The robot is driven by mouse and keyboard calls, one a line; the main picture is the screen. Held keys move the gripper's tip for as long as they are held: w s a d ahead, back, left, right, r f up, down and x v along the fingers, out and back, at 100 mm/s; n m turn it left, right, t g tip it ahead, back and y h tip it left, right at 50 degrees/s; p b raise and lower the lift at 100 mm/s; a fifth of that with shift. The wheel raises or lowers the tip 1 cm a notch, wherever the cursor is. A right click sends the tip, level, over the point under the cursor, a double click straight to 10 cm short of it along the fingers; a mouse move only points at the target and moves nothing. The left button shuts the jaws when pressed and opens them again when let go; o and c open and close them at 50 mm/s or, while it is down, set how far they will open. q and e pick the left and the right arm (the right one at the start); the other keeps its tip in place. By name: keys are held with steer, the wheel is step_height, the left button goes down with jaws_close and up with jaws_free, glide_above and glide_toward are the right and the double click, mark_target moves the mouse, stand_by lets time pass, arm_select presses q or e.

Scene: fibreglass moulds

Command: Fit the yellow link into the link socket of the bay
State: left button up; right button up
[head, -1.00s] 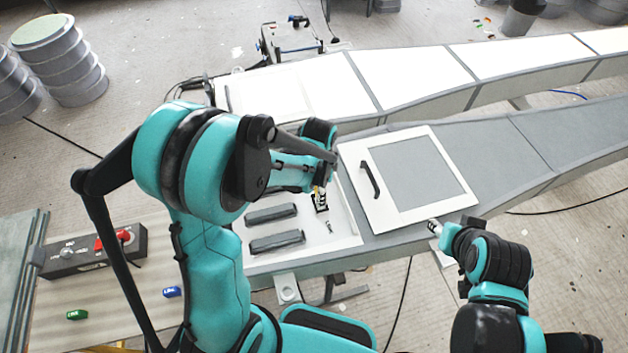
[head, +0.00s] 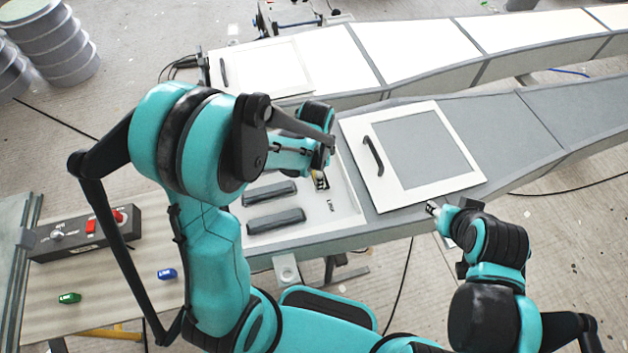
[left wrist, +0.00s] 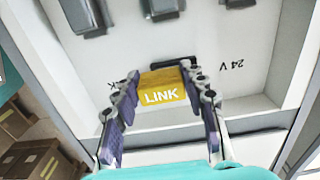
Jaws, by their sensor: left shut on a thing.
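My left gripper (left wrist: 160,108) is shut on the yellow link (left wrist: 162,90), its two fingers pressed against the link's sides. The link's LINK lettering faces the left wrist camera. A dark slot (left wrist: 182,63) shows just past the link's far edge, partly hidden by it; I cannot tell whether they touch. A part-hidden label ending in K is left of the link. In the head view my left gripper (head: 321,180) is inside the white bay (head: 346,208), mostly behind my arm. My right gripper (head: 432,208) is beside the lid's near corner; its jaws are too small to judge.
Two dark blocks (head: 275,220) sit in the bay left of my left gripper. A lid with a black handle (head: 373,156) lies right of the bay. A blue link (head: 167,274), a green link (head: 69,298) and a switch box (head: 88,232) are on the left table.

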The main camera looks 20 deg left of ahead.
arm_select(q)
steer(key=shift+w+f, duration=0.1)
steer(key=shift+f, duration=0.45)
steer(key=shift+d, duration=0.15)
steer(key=shift+r, duration=0.1)
steer(key=shift+w, duration=0.1)
